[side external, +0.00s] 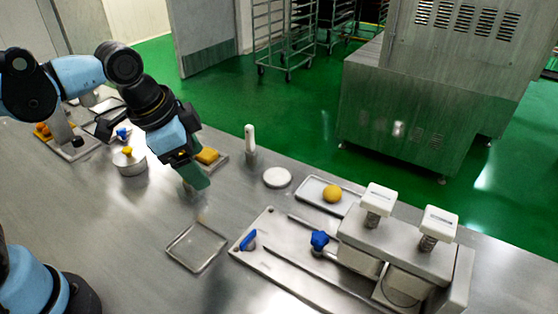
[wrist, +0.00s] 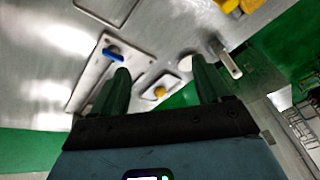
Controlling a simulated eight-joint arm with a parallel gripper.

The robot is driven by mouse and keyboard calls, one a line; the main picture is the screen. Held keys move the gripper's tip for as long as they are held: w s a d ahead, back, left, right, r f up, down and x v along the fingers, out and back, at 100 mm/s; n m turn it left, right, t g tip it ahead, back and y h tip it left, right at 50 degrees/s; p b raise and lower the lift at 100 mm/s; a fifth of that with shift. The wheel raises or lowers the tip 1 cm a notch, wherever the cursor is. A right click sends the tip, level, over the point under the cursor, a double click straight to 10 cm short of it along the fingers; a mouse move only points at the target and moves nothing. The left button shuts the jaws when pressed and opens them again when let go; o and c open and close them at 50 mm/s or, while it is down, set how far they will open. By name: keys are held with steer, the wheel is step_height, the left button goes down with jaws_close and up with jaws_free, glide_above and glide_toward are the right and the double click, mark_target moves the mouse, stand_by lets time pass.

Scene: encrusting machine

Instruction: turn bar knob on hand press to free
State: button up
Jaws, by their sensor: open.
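The hand press (side external: 400,243) stands at the right of the steel table, with two white-capped posts on top and a flat plate extending left. A blue bar knob (side external: 248,240) sits at the plate's left end, and a blue lobed knob (side external: 319,240) is nearer the press body. In the wrist view the bar knob (wrist: 114,54) shows just beyond my left finger; the lobed knob is not visible there. My gripper (side external: 196,183) has green fingers, open and empty in the wrist view (wrist: 162,74). It hangs above the table, up and left of the bar knob and apart from it.
An empty shallow tray (side external: 197,247) lies left of the press plate. Behind are a tray (side external: 312,192) with a yellow ball (side external: 332,193), a white disc (side external: 277,177) and an upright white-handled tool (side external: 250,140). A pot (side external: 130,163) and other items stand left.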

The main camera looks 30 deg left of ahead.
mark_target(248, 236)
steer(key=d+m+g, duration=0.4)
steer(key=d+m, duration=0.6)
steer(key=shift+y, duration=0.4)
steer(key=f, duration=1.2)
steer(key=shift+d+f, duration=0.2)
steer(key=shift+f, duration=0.1)
steer(key=c, duration=1.1)
steer(key=shift+o, duration=0.3)
